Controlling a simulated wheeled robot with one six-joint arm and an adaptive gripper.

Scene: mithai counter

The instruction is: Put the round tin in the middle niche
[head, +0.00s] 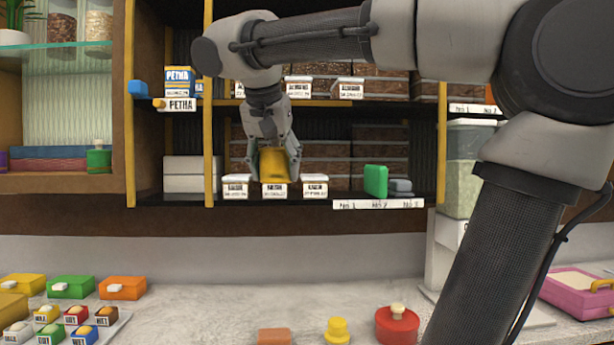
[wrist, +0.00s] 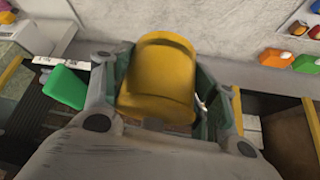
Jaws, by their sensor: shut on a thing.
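My gripper (head: 275,160) is shut on a yellow round tin (head: 279,165), which also fills the middle of the wrist view (wrist: 158,75). The gripper points down, and the tin is held at the lower wide shelf niche (head: 330,160), just above or in front of a row of small white labelled boxes (head: 262,188). I cannot tell whether the tin touches the boxes or how deep it is in the niche. A green box (head: 375,180) stands to the right on the same shelf.
Yellow posts (head: 208,120) and the shelf edge bound the niche. On the counter below are a red round pot (head: 397,325), a small yellow pot (head: 337,330) and several coloured boxes (head: 70,287).

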